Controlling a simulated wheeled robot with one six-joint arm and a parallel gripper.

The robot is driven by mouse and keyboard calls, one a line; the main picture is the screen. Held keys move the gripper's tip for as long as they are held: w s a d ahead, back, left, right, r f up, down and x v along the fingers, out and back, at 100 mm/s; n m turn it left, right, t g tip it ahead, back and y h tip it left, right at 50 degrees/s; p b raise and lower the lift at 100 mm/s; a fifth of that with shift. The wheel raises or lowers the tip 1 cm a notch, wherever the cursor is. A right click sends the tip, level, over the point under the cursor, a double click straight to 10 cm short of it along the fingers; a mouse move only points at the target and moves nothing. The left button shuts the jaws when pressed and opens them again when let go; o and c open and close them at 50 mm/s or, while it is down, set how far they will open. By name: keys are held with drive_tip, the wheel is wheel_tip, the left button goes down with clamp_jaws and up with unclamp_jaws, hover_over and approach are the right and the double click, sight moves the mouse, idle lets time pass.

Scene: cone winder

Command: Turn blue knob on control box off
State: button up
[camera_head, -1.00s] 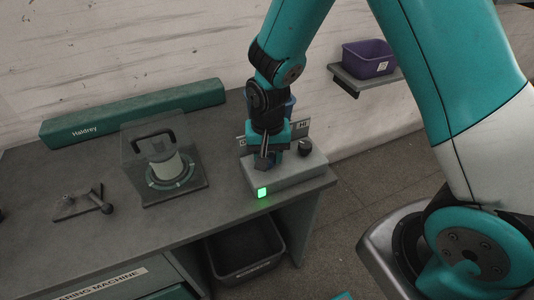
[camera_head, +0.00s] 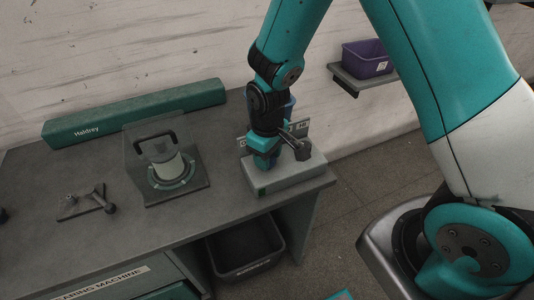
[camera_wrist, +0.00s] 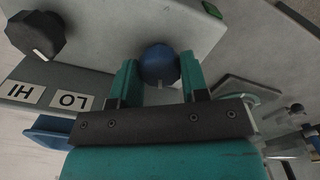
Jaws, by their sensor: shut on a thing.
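The control box (camera_head: 288,178) is a light grey box at the right end of the table. Its blue knob (camera_wrist: 158,64) shows in the wrist view between the two teal fingers of my gripper (camera_wrist: 159,80), which is shut on it. In the head view my gripper (camera_head: 264,160) reaches down onto the left part of the box and hides the blue knob.
A black knob (camera_wrist: 35,36) sits beside the blue one, near HI and LO labels (camera_wrist: 70,101). A clear-shielded device (camera_head: 168,168) and a small metal fixture (camera_head: 88,203) stand left. A long green case (camera_head: 135,114) lies behind. A dark bin (camera_head: 245,250) is below.

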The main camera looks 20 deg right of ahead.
drive_tip(key=shift+n, duration=1.3)
drive_tip(key=o, duration=0.9)
drive_tip(key=shift+o, duration=0.2)
wheel_tip(320, 180, up, 18)
drive_tip(key=shift+f, duration=0.25)
drive_tip(key=s+a+r+m+y, duration=0.1)
drive_tip(key=s+a+r+y, duration=0.1)
drive_tip(key=s, duration=0.7)
drive_tip(key=s+a+r+y, duration=0.2)
drive_tip(key=s+r, duration=0.2)
drive_tip(key=s, duration=0.6)
drive_tip(key=shift+a+m, duration=0.35)
drive_tip(key=shift+m, duration=0.05)
